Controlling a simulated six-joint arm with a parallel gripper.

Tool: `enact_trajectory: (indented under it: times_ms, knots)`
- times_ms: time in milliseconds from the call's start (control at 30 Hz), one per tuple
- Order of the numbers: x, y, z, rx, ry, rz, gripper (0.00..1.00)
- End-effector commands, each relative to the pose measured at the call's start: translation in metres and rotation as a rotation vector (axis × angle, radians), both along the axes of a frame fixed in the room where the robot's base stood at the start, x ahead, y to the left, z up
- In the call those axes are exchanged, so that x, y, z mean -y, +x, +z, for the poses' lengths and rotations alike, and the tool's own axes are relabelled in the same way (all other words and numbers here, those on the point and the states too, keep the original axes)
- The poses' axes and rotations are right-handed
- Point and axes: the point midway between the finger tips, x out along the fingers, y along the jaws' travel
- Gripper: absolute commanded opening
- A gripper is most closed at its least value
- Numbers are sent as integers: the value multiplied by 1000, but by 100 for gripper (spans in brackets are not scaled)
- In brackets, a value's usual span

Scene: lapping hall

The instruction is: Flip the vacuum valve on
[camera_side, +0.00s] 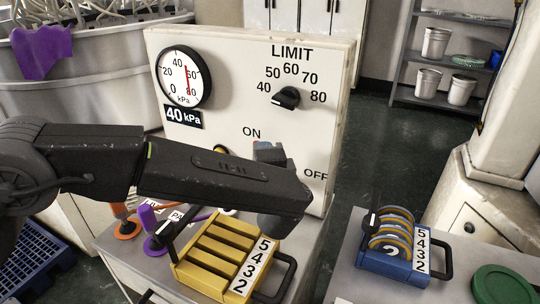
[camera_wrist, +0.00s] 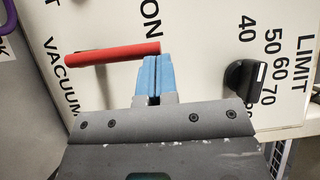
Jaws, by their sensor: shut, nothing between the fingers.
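The white valve panel (camera_side: 220,115) stands upright, with ON at its middle and OFF at its right. In the wrist view, the valve's red lever (camera_wrist: 110,54) lies across the panel (camera_wrist: 205,30). One end is close to the word ON and the other near the word VACUUM. Its pivot cannot be made out. My gripper (camera_wrist: 153,60) is shut and empty, its blue fingertips at the ON end of the lever; whether they touch it is unclear. In the side view, my gripper (camera_side: 265,148) is in front of the panel, and my arm hides the lever.
The panel also bears a gauge (camera_side: 184,77) and a black LIMIT knob (camera_side: 287,98). Below my arm, a yellow rack (camera_side: 215,262) stands on the bench beside orange and purple fittings. A blue holder (camera_side: 392,262) and a green disc (camera_side: 502,285) are at right.

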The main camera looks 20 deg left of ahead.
Motion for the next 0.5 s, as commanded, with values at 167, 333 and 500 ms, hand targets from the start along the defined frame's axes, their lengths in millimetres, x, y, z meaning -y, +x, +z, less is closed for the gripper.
enact_trajectory:
  times_ms: [167,333,500]
  knots:
    - [-5,1,2,0,-49,0,0]
    - [-6,0,2,0,-66,0,0]
    - [-6,0,2,0,-66,0,0]
